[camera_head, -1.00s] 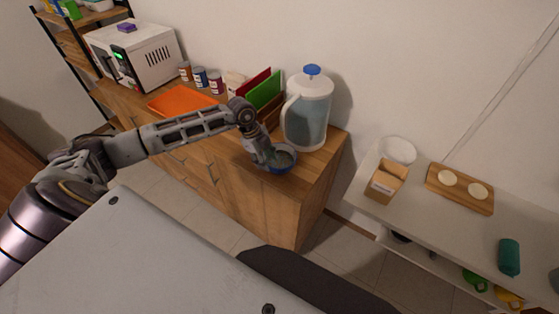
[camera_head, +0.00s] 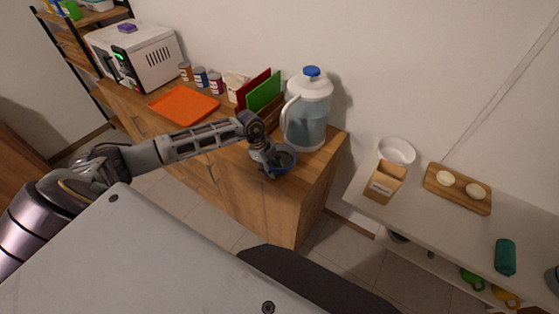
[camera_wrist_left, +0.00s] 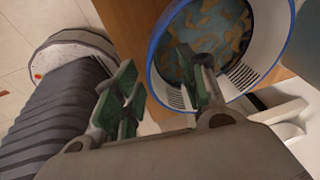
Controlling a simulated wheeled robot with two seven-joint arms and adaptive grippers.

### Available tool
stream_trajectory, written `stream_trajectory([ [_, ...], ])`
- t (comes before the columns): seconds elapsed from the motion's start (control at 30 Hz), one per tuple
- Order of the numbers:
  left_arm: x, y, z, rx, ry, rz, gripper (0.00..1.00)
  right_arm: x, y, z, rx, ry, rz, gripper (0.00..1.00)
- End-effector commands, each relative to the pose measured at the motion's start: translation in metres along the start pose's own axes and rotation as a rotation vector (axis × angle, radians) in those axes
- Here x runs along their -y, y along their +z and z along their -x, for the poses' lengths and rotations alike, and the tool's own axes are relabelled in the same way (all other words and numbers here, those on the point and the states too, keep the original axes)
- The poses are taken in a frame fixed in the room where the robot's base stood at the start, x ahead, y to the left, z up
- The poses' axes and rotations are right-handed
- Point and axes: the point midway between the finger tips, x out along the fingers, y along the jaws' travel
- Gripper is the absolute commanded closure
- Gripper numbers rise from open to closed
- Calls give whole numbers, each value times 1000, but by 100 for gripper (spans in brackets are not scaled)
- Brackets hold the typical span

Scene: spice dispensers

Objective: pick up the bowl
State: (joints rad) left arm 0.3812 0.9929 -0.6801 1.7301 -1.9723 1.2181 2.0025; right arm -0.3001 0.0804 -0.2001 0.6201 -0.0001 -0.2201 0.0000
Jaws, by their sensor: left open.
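The bowl (camera_head: 288,157) has a blue rim and stands at the front right of the wooden cabinet top, partly hidden by my left gripper (camera_head: 270,168). In the left wrist view the bowl (camera_wrist_left: 262,50) shows its pale ribbed inner wall and a patterned blue and tan bottom. My left gripper (camera_wrist_left: 160,70) is open there. One green-padded finger appears over the bowl's inside and the other outside its rim, so the rim lies between them in the picture. I cannot tell if either finger touches it. My right gripper is not in view.
A clear pitcher with a blue lid (camera_head: 308,110) stands close behind the bowl. Red and green boards (camera_head: 264,90), an orange tray (camera_head: 184,105), small jars (camera_head: 200,77) and a microwave (camera_head: 135,55) are farther left. A white table (camera_head: 420,215) stands right, across a gap.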

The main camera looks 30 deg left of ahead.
Motion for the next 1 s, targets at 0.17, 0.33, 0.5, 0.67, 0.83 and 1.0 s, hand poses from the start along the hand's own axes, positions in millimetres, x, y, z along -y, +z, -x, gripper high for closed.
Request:
stream_trajectory([
  [0.17, 0, 0, -5, 0, 0, 0, 58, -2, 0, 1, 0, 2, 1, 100],
  [0.33, 0, 0, -5, 0, 0, 0, 58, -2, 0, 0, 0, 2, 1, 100],
  [0.5, 0, 0, -5, 0, 0, 0, 58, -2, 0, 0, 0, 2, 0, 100],
  [0.67, 0, 0, -4, 0, 0, 0, 72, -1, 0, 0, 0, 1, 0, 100],
  [0.83, 0, 0, -4, 0, 0, 0, 94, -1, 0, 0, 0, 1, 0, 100],
  [1.0, 0, 0, -5, 0, 1, 0, 100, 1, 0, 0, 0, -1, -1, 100],
])
